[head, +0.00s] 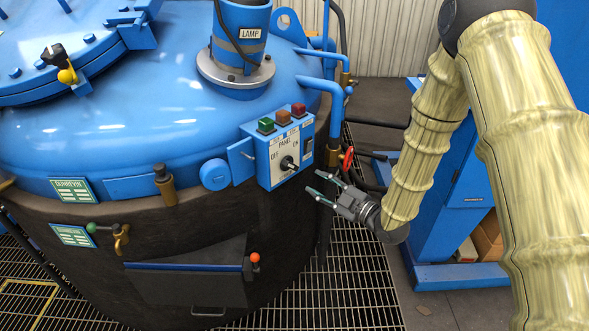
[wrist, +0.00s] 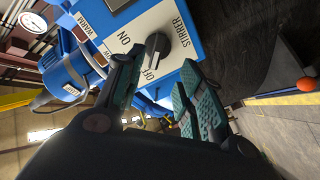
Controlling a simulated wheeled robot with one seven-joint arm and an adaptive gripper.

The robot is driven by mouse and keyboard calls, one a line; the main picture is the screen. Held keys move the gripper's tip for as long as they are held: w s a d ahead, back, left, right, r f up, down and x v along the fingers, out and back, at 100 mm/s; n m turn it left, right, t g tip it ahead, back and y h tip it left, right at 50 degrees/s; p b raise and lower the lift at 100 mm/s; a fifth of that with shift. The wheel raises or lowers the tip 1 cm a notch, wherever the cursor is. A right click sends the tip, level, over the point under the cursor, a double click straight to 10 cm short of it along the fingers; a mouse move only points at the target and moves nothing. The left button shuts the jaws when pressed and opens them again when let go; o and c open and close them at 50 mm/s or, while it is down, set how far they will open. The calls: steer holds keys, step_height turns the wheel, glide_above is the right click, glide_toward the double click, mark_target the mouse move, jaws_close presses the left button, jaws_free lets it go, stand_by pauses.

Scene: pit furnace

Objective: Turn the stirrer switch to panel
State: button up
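The stirrer switch (head: 288,163) is a dark knob on the white plate of a blue control box (head: 263,172) mounted on the vessel's side. In the head view the plate reads PANEL above, OFF at left and ON at right. In the wrist view the knob (wrist: 158,46) shows close up beside the words STIRRER, ON and OFF. I cannot tell surely which mark it points to. My gripper (head: 316,183) is open and empty, to the lower right of the knob and apart from it. Its green-padded fingers also show in the wrist view (wrist: 165,98).
Green, orange and red buttons (head: 283,116) sit atop the box. A red valve handle (head: 348,160) and blue pipes (head: 336,95) stand close at the right. The blue vessel (head: 130,130) fills the left. A grating floor (head: 350,290) lies below.

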mark_target(294, 167)
steer(key=x, duration=0.3)
steer(key=p+x, duration=0.1)
steer(key=x, duration=0.3)
steer(key=p+x, duration=0.1)
steer(key=x, duration=0.3)
steer(key=shift+r, duration=0.3)
steer(key=shift+c, duration=0.3)
steer(key=shift+d, duration=0.1)
jaws_close()
